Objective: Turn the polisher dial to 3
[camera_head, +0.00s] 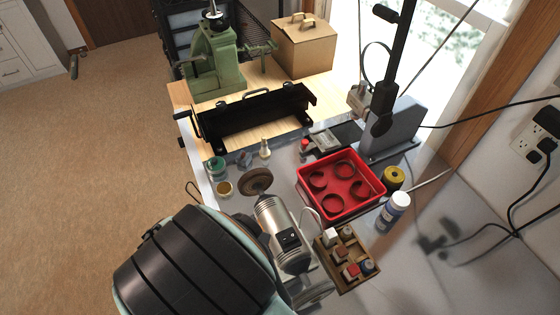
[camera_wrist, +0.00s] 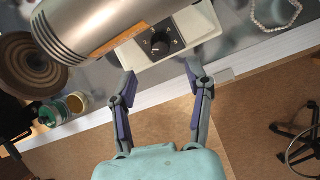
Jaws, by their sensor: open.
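The polisher is a silver ribbed motor (camera_head: 272,218) with a brown buffing wheel (camera_head: 256,181); the motor (camera_wrist: 85,28) and the wheel (camera_wrist: 32,66) also show in the wrist view. Its black dial (camera_wrist: 159,46) sits on a dark plate with small white marks, on the pale base (camera_wrist: 196,27). I cannot read the marks or tell which one the dial points to. My gripper (camera_wrist: 160,71) is open and empty, its fingers apart on either side below the dial, not touching it. In the head view my arm hides the gripper.
A red tray (camera_head: 368,205) with dark rings and a wooden block holder (camera_head: 358,281) lie right of the polisher. Small jars (camera_head: 224,188) stand left of the wheel. The bench's front edge (camera_wrist: 150,97) runs under the fingers.

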